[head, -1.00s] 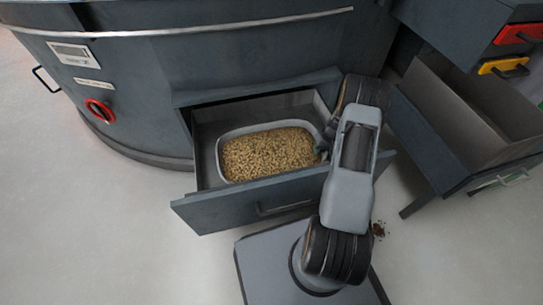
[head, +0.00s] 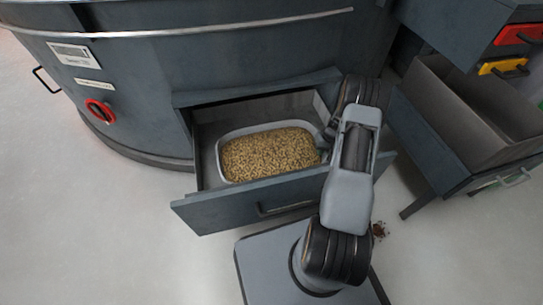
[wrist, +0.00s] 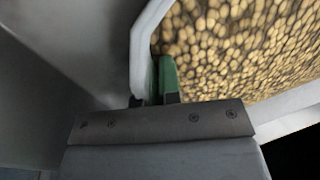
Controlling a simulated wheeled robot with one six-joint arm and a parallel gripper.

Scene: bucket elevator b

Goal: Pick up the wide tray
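The wide tray (head: 219,158) is a pale grey, shallow tray full of tan pellets. It sits inside the open drawer (head: 205,211) of the large dark machine. My gripper (wrist: 156,88) is at the tray's right end, mostly hidden behind my arm in the head view. In the wrist view the tray's wall (wrist: 142,48) runs between my fingers. A green-padded finger is on the pellet side and a dark fingertip is outside. The fingers are close together on the wall.
A second open drawer (head: 430,142) juts out at the right, close to my arm. Red and yellow handled bins (head: 516,34) are above it. A red rotary knob (head: 99,110) is on the machine. The left floor is clear.

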